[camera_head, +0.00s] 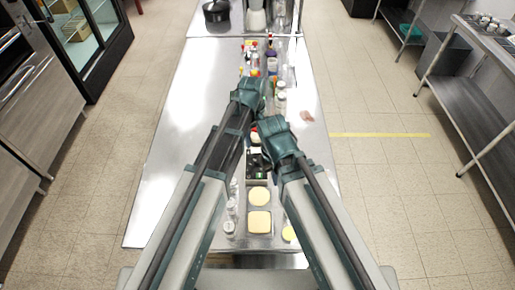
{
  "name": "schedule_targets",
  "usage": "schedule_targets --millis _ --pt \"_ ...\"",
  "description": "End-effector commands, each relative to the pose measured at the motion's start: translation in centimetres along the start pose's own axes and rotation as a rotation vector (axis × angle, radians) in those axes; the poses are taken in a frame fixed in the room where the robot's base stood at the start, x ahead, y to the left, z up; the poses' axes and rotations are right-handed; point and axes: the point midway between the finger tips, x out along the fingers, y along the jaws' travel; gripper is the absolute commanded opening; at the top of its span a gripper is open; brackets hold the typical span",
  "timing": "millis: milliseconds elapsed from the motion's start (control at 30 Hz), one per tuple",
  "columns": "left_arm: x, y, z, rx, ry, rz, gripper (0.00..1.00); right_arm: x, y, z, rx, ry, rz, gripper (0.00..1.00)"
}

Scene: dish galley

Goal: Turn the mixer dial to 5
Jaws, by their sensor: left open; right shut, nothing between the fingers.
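My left gripper (262,84) is over the middle of the steel table, among bottles; its fingers are hard to make out. My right gripper (264,132) is lower in the view and close to the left arm, with nothing seen held in it. A grey and silver appliance (256,18) stands at the far end of the counter, apart from both grippers. It may be the mixer, but it is too small to be sure. No dial or number can be made out.
The long steel table (182,125) has bare room on its left side. Bottles (272,62) stand near the grippers. Yellow-topped containers (259,222) and small jars (230,226) are at the near end. A black pot (216,12) is at the back. Shelving (478,110) stands right.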

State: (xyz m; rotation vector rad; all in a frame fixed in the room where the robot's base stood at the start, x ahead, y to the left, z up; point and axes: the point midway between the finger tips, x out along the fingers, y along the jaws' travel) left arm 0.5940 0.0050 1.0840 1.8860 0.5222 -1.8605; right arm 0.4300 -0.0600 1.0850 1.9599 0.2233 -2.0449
Motion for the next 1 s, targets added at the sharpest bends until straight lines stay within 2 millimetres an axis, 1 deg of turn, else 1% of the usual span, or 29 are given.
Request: schedule_targets --millis 267,467,667,1000 --pt "0.5 0.0 0.0 -0.006 0.0 0.001 0.67 0.5 -0.1 0.0 -0.001 0.0 0.0 0.0" --pt "2.0 0.0 0.0 -0.005 0.0 0.001 0.67 2.0 -0.2 -0.1 -0.003 0.0 0.001 0.0" --pt "4.5 0.0 0.0 -0.004 0.0 0.001 0.67 4.5 -0.4 -0.3 -0.008 0.0 0.002 0.0" --pt "9.3 0.0 0.0 -0.004 0.0 0.001 0.67 9.3 -0.8 -0.5 -0.009 0.0 0.002 0.0"
